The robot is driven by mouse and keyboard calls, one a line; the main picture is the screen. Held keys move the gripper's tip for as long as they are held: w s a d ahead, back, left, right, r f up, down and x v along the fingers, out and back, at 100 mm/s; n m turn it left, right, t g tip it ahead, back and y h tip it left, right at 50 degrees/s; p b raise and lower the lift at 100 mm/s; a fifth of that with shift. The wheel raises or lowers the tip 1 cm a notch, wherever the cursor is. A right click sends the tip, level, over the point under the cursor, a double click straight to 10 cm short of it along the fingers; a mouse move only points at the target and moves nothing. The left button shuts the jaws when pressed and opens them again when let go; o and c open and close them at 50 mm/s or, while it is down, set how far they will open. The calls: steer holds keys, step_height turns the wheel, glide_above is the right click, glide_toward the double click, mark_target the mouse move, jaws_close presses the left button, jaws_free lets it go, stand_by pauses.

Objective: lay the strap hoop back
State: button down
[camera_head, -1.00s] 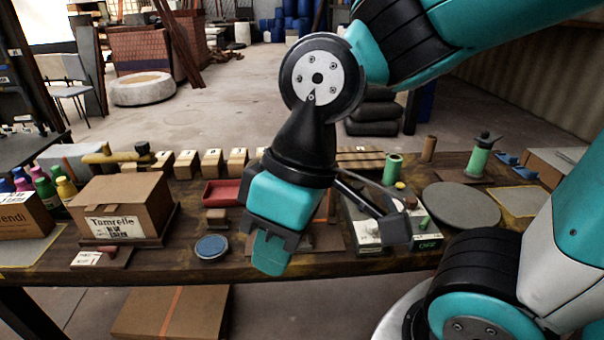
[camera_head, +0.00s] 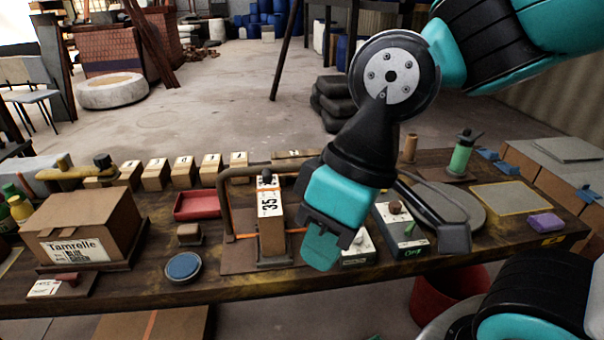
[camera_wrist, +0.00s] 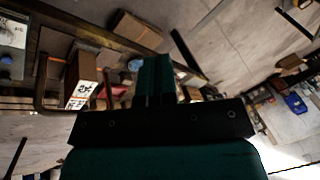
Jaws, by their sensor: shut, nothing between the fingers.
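A brown tube hoop (camera_head: 222,196) stands upright around a tan block marked 35 (camera_head: 271,230) on a brown base board (camera_head: 238,260). An orange strap (camera_head: 296,231) shows low beside the block. The hoop's right side is partly hidden by my arm. My gripper (camera_head: 320,252) is shut and empty, pointing down just right of the block in the head view; whether it touches anything is unclear. The wrist view shows the hoop (camera_wrist: 39,75) and block (camera_wrist: 80,82) left of my shut fingers (camera_wrist: 154,75).
A cardboard box (camera_head: 85,222), a blue round lid (camera_head: 183,267) and a red tray (camera_head: 198,204) lie to the left. A white-and-grey device (camera_head: 400,232), a grey disc (camera_head: 462,205) and a purple block (camera_head: 546,223) lie to the right. Wooden blocks line the back edge.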

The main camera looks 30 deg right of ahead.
steer(key=w+d+f+n+t+b, duration=0.1)
steer(key=w+d+n+t+b, duration=0.1)
steer(key=w+b, duration=0.5)
steer(key=w+d+f+n+t+h+b, duration=0.1)
steer(key=w+d+f+n+t+b, duration=0.1)
steer(key=w+b, duration=0.5)
steer(key=w+d+f+n+t+b, duration=0.1)
steer(key=w+d+n+t+b, duration=0.1)
steer(key=w+b, duration=0.5)
steer(key=shift+w+d+f+t+h, duration=0.15)
steer(key=shift+w+f+t+h, duration=0.15)
steer(key=shift+t, duration=0.2)
steer(key=shift+f, duration=0.1)
steer(key=x, duration=0.3)
steer(key=w+b+x, duration=0.1)
steer(key=x, duration=0.3)
steer(key=w+d+r+b+x, duration=0.1)
steer(key=x, duration=0.3)
steer(key=shift+f, duration=0.15)
steer(key=shift+w+d, duration=0.2)
steer(key=shift+w, duration=0.3)
